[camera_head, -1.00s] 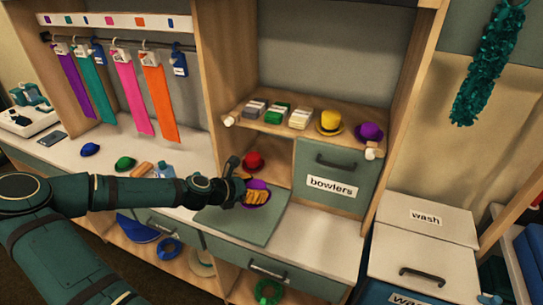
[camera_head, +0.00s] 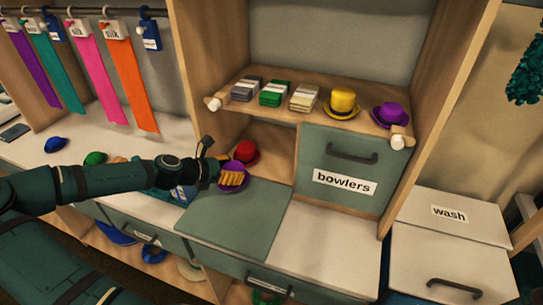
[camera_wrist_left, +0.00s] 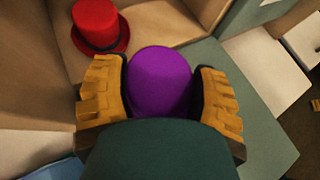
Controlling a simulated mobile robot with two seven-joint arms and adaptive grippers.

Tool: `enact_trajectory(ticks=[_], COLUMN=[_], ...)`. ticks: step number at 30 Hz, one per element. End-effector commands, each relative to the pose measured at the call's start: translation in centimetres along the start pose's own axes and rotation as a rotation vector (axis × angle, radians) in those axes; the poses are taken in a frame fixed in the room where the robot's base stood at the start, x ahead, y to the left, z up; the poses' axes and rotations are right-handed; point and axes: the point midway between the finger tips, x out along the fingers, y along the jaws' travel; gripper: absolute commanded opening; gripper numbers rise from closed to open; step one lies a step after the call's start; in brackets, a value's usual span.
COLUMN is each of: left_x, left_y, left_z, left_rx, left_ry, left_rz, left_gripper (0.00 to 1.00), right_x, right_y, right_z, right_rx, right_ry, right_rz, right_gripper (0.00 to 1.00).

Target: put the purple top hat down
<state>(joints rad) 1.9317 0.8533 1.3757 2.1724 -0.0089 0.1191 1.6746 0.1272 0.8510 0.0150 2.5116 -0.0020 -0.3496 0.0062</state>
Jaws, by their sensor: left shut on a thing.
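The purple top hat (camera_head: 231,166) is held in my left gripper (camera_head: 233,181), over the back edge of a grey-green mat (camera_head: 235,222) on the counter. In the left wrist view, the purple crown (camera_wrist_left: 160,78) sits between the two yellow-padded fingers, which press on its sides. Its brim is mostly hidden there by the fingers and my wrist. I cannot tell whether the hat touches the mat. My right gripper is not in view.
A red hat (camera_head: 245,152) stands in the cubby just behind the held hat. The "bowlers" bin (camera_head: 345,150) is to its right. A yellow hat (camera_head: 343,102) and another purple hat (camera_head: 390,115) stand on the shelf above. The front of the mat is bare.

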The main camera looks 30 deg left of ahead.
Motion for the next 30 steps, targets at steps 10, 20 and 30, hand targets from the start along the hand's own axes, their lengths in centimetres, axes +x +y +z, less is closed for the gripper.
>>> enact_trajectory(ticks=[10, 20, 30], left_x=[6.7, 12.3, 14.7], left_y=[-0.2, -0.2, -0.1], left_z=[3.6, 6.6, 8.0], left_rx=[0.007, 0.006, 0.003], left_ry=[-0.002, -0.002, -0.002], left_rz=[-0.004, -0.003, -0.001], left_gripper=[0.42, 0.42, 0.42], right_x=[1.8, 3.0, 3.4], right_y=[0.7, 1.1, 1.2], right_z=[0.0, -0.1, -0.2], right_rx=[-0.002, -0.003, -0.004], right_ry=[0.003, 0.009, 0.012], right_rz=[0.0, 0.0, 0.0], right_gripper=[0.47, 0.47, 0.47])
